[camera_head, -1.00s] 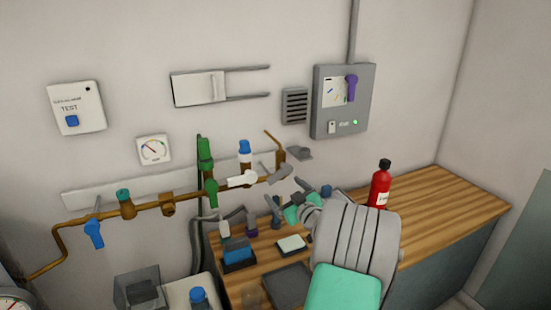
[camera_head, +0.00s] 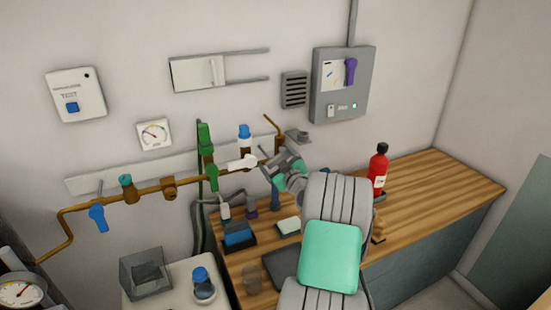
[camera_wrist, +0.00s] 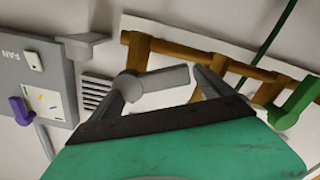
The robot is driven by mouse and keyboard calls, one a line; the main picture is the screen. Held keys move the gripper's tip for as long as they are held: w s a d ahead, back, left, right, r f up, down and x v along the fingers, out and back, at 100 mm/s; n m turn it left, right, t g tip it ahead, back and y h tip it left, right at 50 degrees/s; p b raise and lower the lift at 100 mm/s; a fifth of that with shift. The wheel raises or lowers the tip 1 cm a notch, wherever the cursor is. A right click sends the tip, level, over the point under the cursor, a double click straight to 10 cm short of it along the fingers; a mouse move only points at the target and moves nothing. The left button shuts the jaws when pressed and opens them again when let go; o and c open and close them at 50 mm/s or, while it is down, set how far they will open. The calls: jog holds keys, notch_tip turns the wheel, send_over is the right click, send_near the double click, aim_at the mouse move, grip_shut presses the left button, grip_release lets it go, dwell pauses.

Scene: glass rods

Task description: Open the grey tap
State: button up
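The grey tap (camera_wrist: 162,80) shows in the wrist view as a grey lever with a rounded end, in front of the brown pipe. In the head view my gripper largely hides it. My gripper (camera_head: 276,158) is up at the right end of the pipework. In the wrist view my gripper (camera_wrist: 160,92) is open, with the lever lying between its spread fingers. The left finger overlaps the lever's rounded end; I cannot tell whether it touches. The right finger is apart from the lever's other end.
The white tap (camera_head: 242,163) and green tap (camera_head: 212,178) are close to the left on the brown pipe (camera_head: 150,190). A grey wall bracket (camera_head: 298,136) and a control panel (camera_head: 343,85) are to the right. A red bottle (camera_head: 378,170) stands on the wooden bench (camera_head: 430,195).

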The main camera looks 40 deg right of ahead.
grip_shut()
dwell(0.8)
